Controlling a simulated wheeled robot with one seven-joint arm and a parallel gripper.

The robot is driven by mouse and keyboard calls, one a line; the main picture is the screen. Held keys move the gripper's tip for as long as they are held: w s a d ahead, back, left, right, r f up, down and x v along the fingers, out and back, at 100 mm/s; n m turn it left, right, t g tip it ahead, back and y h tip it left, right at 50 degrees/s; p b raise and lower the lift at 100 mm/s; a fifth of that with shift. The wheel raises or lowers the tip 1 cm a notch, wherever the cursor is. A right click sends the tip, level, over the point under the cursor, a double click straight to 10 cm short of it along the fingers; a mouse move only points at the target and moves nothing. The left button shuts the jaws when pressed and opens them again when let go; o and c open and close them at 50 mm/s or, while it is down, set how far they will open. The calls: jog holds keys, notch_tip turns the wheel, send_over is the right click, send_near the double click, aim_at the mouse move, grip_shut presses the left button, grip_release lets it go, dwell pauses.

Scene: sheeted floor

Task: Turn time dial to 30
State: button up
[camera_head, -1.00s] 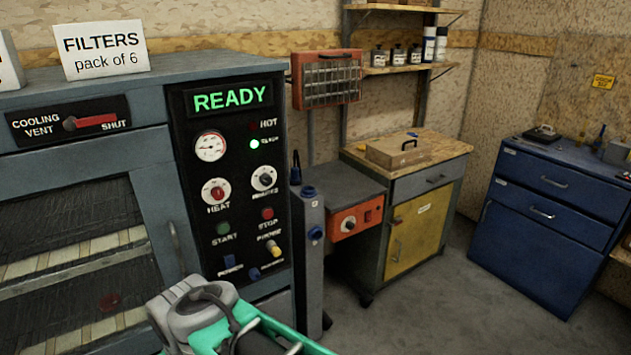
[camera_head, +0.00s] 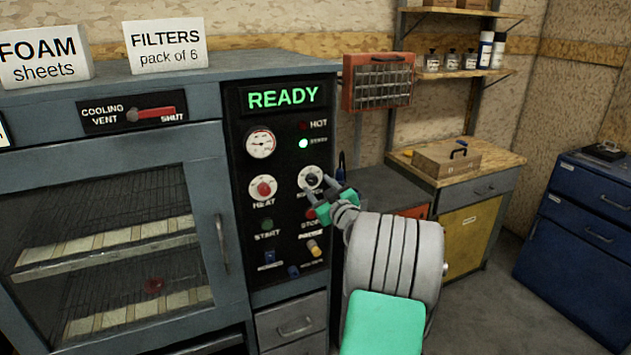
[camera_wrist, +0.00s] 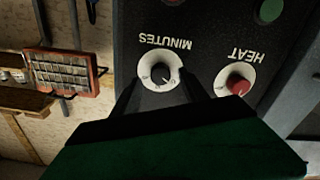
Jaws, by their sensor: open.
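The time dial, labelled MINUTES (camera_wrist: 160,71), has a black knob on a white round face and shows upside down in the wrist view. In the head view the dial (camera_head: 311,177) sits on the black control panel, right of the red HEAT dial (camera_head: 263,188). Its knob setting is too small to read. My gripper (camera_head: 325,198) is open and empty in front of the panel, close to the dial's lower edge. In the wrist view its two dark fingers stand either side of the lower part of the dial. I cannot tell whether they touch it.
Below the dials are START (camera_head: 267,225) and STOP (camera_head: 312,213) buttons, the latter partly behind my gripper. A gauge (camera_head: 261,143) and a green READY display (camera_head: 283,96) sit above. The oven door handle (camera_head: 222,243) projects at left.

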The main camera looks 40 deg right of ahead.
aim_at(312, 180)
jog(key=shift+x, duration=1.35)
jog(key=shift+c, duration=0.5)
grip_shut()
